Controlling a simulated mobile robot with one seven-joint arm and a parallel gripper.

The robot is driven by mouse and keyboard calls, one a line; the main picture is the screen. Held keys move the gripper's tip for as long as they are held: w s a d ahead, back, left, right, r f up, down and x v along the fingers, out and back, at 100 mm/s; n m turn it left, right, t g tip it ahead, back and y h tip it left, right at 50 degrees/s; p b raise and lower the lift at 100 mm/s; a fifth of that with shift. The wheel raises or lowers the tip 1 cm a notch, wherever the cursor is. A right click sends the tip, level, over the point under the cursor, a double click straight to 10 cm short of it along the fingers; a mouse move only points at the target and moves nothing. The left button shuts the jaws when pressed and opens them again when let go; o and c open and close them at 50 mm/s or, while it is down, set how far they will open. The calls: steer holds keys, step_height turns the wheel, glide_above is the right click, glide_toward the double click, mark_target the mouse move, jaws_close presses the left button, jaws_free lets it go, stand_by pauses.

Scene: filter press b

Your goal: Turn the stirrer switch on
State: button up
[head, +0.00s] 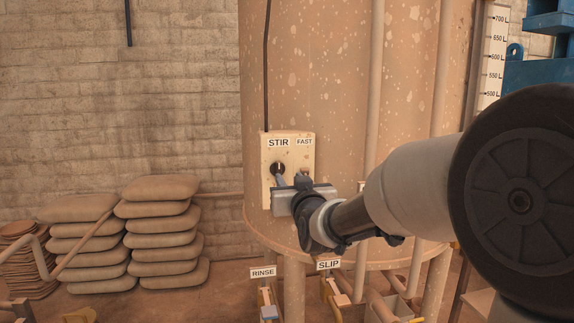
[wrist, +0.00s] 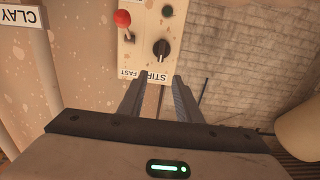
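The stirrer switch is a black rotary knob (wrist: 161,49) on a pale control box (head: 267,150). The knob also shows in the head view (head: 278,167), under the STIR label and partly covered by my gripper. In the wrist view the box (wrist: 143,52) appears upside down. My gripper (wrist: 160,74) is open, its two fingers apart and pointing at the box. The knob lies in line with the gap, just beyond the fingertips. I see no contact. In the head view my gripper (head: 289,181) is in front of the box's lower part. The knob's exact setting is unclear.
A red-tipped lever (wrist: 122,20) sits beside the knob at the FAST label. A small dark green lamp (wrist: 167,11) is on the box too. The box is on a large speckled tank (head: 345,90). Stacked sacks (head: 165,230) stand left. RINSE (head: 263,272) and SLIP (head: 328,264) labels are below.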

mark_target(279, 165)
steer(key=p+x, duration=0.3)
steer(key=x, duration=1.1)
steer(key=shift+w+a+f, duration=0.1)
steer(key=shift+w, duration=0.05)
jaws_close()
